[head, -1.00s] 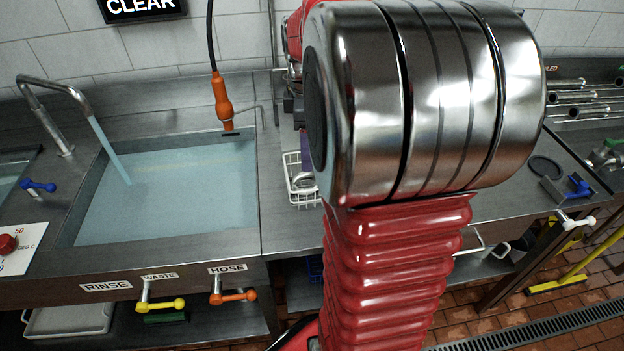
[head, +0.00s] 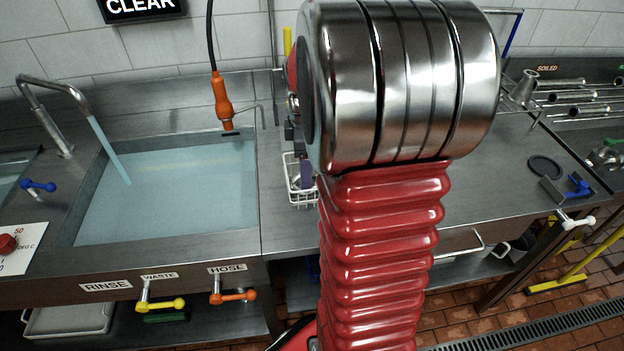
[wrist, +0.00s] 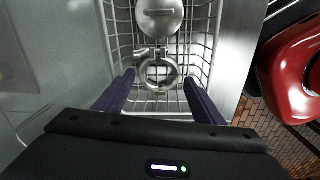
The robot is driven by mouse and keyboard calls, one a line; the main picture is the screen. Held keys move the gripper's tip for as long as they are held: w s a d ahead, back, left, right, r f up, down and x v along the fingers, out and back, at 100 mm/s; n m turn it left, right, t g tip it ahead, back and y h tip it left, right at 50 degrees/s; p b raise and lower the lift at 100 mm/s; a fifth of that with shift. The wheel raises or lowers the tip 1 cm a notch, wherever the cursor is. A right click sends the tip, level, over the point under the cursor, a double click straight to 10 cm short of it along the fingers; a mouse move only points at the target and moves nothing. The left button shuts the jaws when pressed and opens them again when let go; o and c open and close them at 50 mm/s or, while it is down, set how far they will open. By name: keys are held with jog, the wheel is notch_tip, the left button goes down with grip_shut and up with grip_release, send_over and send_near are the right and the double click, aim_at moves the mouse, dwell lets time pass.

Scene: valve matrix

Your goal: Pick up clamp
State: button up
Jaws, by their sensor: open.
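The clamp (wrist: 172,83) is a ring-shaped metal piece with a small bolt lug at its upper left. It lies in a wire basket (wrist: 207,40) in the wrist view. My gripper (wrist: 157,78) is open, with its two dark purple fingers on either side of the clamp and visible gaps to it. Whether the fingertips are level with it or above it, I cannot tell. In the head view the white basket (head: 291,184) shows beside the sink; my arm hides much of it, and I cannot make out the clamp there.
A round metal cap (wrist: 160,14) lies just beyond the clamp in the basket. The water-filled sink (head: 165,195) is left of the basket, with an orange hose nozzle (head: 221,98) hanging behind. Metal pipes (head: 575,97) lie at the far right.

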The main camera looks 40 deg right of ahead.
jog(key=shift+w+f, duration=0.1)
jog(key=shift+f, duration=1.65)
jog(key=shift+c, duration=0.7)
jog(key=c, duration=0.6)
